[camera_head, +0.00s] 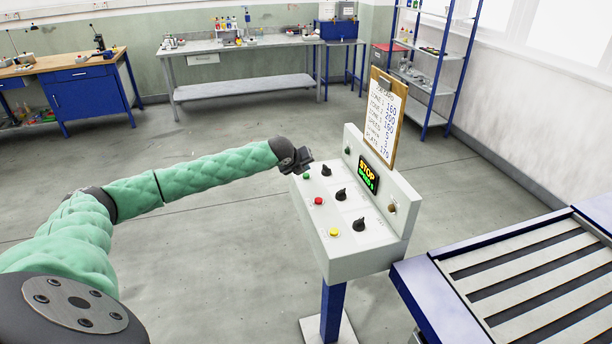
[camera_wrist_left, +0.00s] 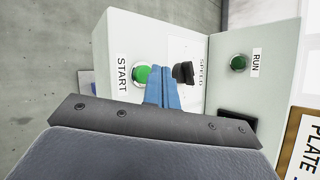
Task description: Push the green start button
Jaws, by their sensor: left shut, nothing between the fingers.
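The green start button (camera_head: 306,176) sits at the far left corner of the sloped top of a white control box (camera_head: 345,262). In the left wrist view the start button (camera_wrist_left: 141,75) shows beside its START label (camera_wrist_left: 122,75). My left gripper (camera_head: 305,158) is at that far corner of the box, close to the button. Its blue fingers (camera_wrist_left: 161,78) are shut and empty, and they overlap the button's right edge in the wrist view. I cannot tell whether they touch it. My right gripper is not in view.
The panel has black knobs (camera_head: 340,195), a red button (camera_head: 319,201) and a yellow button (camera_head: 334,232). A slatted conveyor (camera_head: 520,285) stands at right.

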